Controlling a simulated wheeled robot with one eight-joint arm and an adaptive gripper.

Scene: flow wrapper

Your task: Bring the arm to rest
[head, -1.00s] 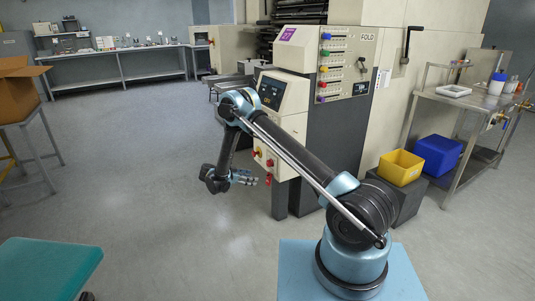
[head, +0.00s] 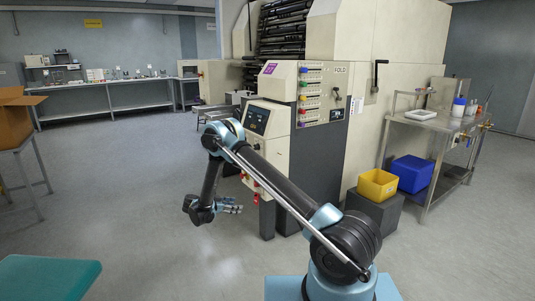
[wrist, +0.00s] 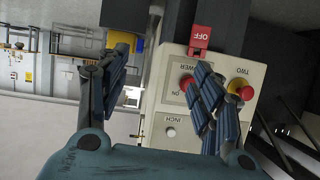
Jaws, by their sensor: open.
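My gripper (head: 231,207) hangs at the end of my bent arm, left of the machine's front and above the bare floor. In the wrist view my gripper (wrist: 150,95) shows its two dark ribbed fingers spread apart with nothing between them. Behind the fingers, the wrist view shows a cream control panel (wrist: 172,117) with red buttons and a red OFF switch (wrist: 200,37). The fingers appear apart from the panel, though the right finger covers part of it. No held object shows.
The large folding machine (head: 325,160) stands behind my arm. A yellow bin (head: 378,185) and a blue bin (head: 412,173) sit to its right, beside a metal table (head: 437,125). A teal-topped surface (head: 48,276) is at front left. The floor at left centre is clear.

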